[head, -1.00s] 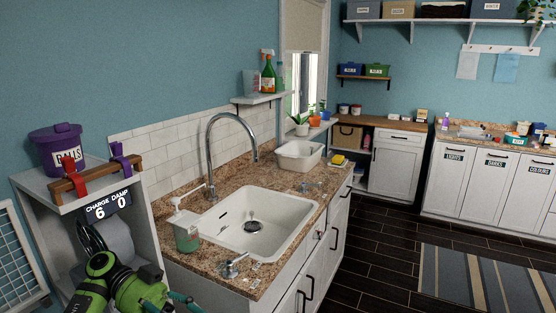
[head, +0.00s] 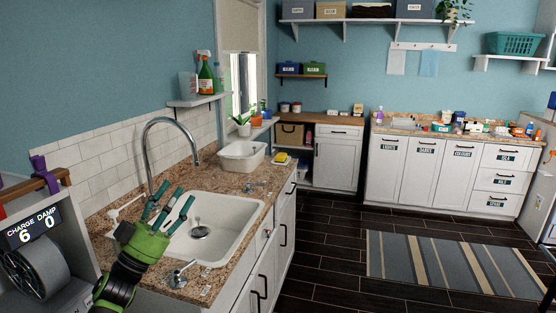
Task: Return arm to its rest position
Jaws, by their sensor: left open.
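My left gripper (head: 168,212) comes in from the lower left on a green and black arm. Its teal fingers are spread apart with nothing between them. In the picture it overlaps the near left rim of the white sink (head: 232,215); I cannot tell its exact height above the counter. My right gripper is not in view.
The granite counter (head: 215,278) has a tall chrome faucet (head: 146,150) and a white tub (head: 242,156) beyond the sink. A cabinet with a display (head: 33,227) stands close at left. The dark floor and striped rug (head: 450,264) at right are clear.

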